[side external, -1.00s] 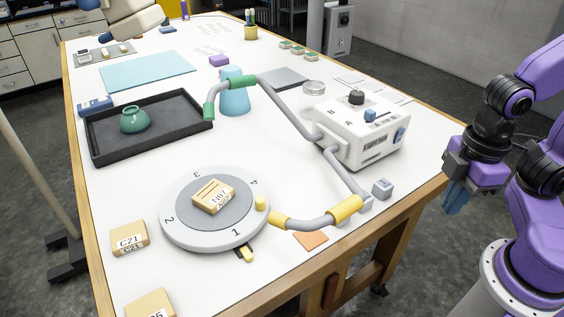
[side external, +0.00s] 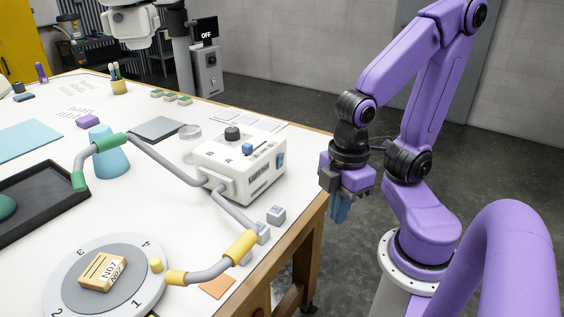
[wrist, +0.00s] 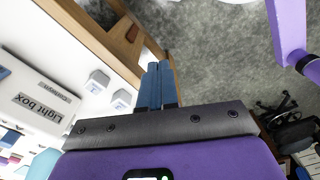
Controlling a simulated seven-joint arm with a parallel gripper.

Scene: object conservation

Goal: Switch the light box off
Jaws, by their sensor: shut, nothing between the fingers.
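The light box (side external: 242,168) is a white box on the table, with a black knob (side external: 232,133) and a blue slider or switch (side external: 247,149) on top and a blue part (side external: 280,159) on its right side. In the wrist view, the box (wrist: 38,95) shows at the left with its "Light box" label. My gripper (side external: 339,212) is purple and grey with blue fingers, shut and empty. It hangs just off the table's right edge, to the right of the box and apart from it. The fingers also show in the wrist view (wrist: 154,70).
Small grey cubes (side external: 275,215) sit near the table edge. A round dial (side external: 62,270) holds a wooden block (side external: 103,271). A screen (side external: 204,32) behind reads "OFF".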

